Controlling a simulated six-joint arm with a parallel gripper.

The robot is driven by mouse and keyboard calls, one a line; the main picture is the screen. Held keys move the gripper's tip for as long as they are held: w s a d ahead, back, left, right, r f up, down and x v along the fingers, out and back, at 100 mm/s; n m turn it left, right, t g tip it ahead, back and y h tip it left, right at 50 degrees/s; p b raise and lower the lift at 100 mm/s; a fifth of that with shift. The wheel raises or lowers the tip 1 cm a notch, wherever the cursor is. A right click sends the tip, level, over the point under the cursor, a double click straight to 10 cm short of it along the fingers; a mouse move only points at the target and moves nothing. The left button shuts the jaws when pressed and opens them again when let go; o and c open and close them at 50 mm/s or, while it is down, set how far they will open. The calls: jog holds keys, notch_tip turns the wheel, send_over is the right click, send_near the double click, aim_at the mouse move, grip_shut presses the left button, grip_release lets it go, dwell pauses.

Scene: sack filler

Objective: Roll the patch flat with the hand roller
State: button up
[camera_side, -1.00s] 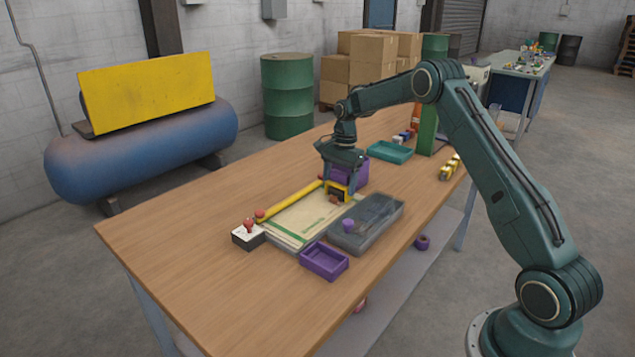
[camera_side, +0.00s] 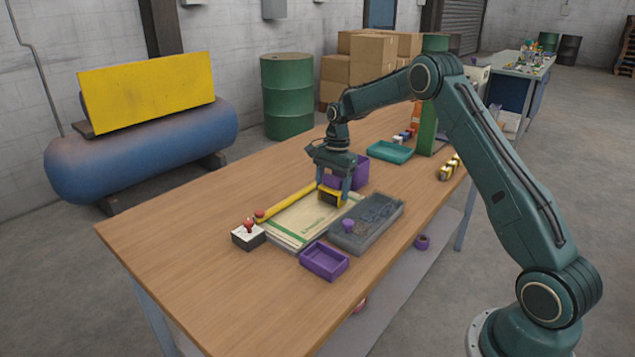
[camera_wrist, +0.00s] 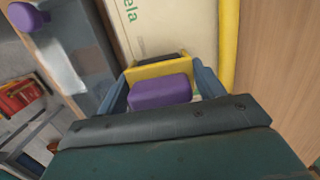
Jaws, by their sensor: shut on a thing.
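My gripper (camera_side: 334,188) is shut on the hand roller (camera_side: 330,197), which has a yellow frame and a dark roller end. In the wrist view, the roller's purple grip (camera_wrist: 160,92) sits between my two blue fingers, with its yellow frame and dark cylinder beyond. The roller is over the far end of a cream sack (camera_side: 303,220) with green print, low at its surface; I cannot tell if it touches. The sack also shows in the wrist view (camera_wrist: 165,25). I cannot make out the patch; it may be hidden under the roller.
A yellow bar (camera_side: 285,204) runs along the sack's left edge. A grey tray (camera_side: 378,214) with a purple knob (camera_side: 348,226) lies to its right. A purple tray (camera_side: 324,261), a red-knobbed box (camera_side: 248,237) and a teal tray (camera_side: 390,152) stand nearby. The left tabletop is clear.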

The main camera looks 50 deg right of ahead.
jog(key=shift+d+f, duration=0.1)
jog(key=shift+d, duration=0.15)
dwell(0.3)
jog(key=shift+d, duration=1.75)
notch_tip(320, 180, up, 7)
dwell(0.6)
